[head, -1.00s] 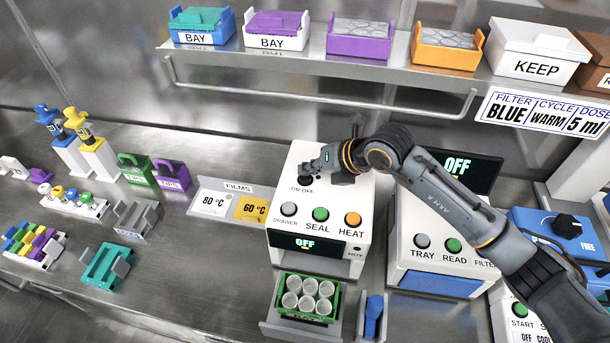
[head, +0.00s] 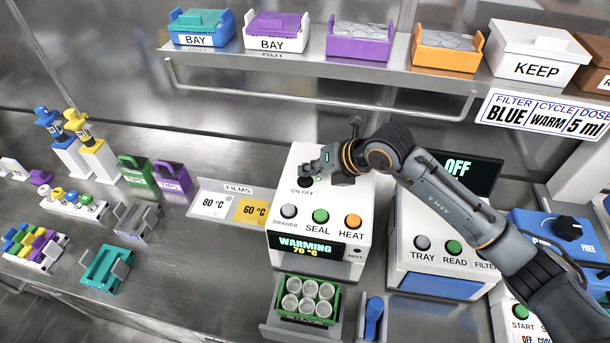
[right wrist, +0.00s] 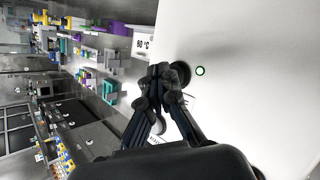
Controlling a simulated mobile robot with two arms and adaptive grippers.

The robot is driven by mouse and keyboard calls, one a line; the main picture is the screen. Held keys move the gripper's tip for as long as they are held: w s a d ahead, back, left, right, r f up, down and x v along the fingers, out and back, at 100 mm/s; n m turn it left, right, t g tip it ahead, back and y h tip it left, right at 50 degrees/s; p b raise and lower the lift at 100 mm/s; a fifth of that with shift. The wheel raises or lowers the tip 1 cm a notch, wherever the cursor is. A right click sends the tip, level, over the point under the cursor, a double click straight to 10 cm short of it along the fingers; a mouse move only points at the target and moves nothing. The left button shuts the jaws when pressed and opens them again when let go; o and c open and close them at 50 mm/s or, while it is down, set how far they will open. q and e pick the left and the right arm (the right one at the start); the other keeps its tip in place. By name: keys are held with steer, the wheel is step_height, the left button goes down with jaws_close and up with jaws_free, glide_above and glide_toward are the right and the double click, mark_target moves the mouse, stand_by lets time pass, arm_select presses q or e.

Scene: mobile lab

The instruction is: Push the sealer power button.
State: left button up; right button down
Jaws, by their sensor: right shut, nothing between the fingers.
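The sealer (head: 325,245) is a white box in the middle of the head view, with DRAWER, SEAL and HEAT buttons on its front. Its display (head: 308,246) reads WARMING 70 °C. My right gripper (head: 303,170) is shut and empty over the ON OFF label (head: 302,191) on the top. The dark power switch (head: 306,181) is just below its fingertips and partly hidden. In the right wrist view the closed fingers (right wrist: 160,72) are beside a dark round knob (right wrist: 181,73), and a green lit ring (right wrist: 200,71) shows next to it. I cannot tell whether they touch.
A drawer with a green rack of cups (head: 305,299) stands out from the sealer's front. The reader (head: 440,245) is close on the right under my arm. Film cards (head: 228,205) lie left. A shelf rail (head: 320,104) runs behind.

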mark_target(308, 180)
steer(key=shift+r, duration=0.3)
step_height(308, 180, up, 6)
steer(key=p, duration=0.3)
stand_by(0.4)
stand_by(0.4)
